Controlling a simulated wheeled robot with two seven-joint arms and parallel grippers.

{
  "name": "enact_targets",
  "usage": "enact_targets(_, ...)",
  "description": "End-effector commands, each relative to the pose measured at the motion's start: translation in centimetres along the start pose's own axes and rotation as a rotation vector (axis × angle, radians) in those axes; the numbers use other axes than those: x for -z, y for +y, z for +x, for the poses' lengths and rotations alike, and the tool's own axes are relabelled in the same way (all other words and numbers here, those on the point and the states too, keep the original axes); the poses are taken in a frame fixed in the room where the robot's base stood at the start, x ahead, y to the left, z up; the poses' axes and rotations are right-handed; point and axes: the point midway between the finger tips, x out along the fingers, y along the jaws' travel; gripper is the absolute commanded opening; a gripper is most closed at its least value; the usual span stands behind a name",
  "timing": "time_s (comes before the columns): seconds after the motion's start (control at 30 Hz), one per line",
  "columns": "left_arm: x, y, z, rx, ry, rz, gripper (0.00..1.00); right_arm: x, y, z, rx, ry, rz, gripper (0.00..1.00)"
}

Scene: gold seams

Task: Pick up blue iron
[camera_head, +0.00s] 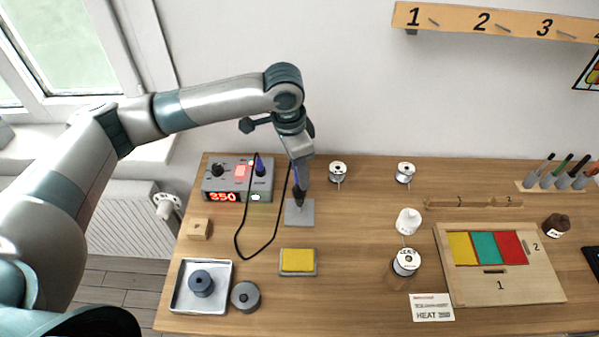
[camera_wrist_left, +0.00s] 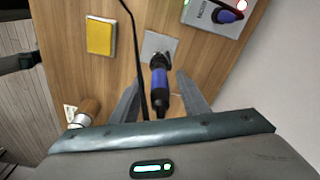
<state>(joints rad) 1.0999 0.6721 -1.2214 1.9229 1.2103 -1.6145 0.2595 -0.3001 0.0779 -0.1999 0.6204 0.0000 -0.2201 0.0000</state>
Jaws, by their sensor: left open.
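The blue iron (camera_wrist_left: 158,85), with a blue grip and black ends, stands over a grey square plate (camera_head: 299,213) on the table. My left gripper (camera_head: 300,190) hangs above this plate, pointing down. In the left wrist view my left gripper (camera_wrist_left: 160,97) is open, with one finger on each side of the iron's handle. I cannot tell whether either finger touches it. In the head view the gripper mostly hides the iron. My right gripper is not in view.
A black cable (camera_head: 240,230) loops over the table. A yellow sponge (camera_head: 298,261) lies in front. A white tray (camera_head: 178,299) is at front left.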

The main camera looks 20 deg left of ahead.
Motion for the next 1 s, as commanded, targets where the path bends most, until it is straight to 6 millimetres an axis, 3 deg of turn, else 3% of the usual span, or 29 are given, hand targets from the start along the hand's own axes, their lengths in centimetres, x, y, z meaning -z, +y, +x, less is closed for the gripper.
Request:
enact_targets(0.2,0.0,0.1,1.4,0.000,0.000,0.002,0.41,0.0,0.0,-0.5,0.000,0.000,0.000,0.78)
enact_targets(0.63,0.0,0.1,1.4,0.001,0.000,0.002,0.41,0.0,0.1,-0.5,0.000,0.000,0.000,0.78)
enact_targets(0.8,0.0,0.1,1.4,0.001,0.000,0.002,0.01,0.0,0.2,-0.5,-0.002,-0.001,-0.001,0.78)
enact_targets(1.0,0.0,0.0,1.4,0.001,0.001,0.002,0.00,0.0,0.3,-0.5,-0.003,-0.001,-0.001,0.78)
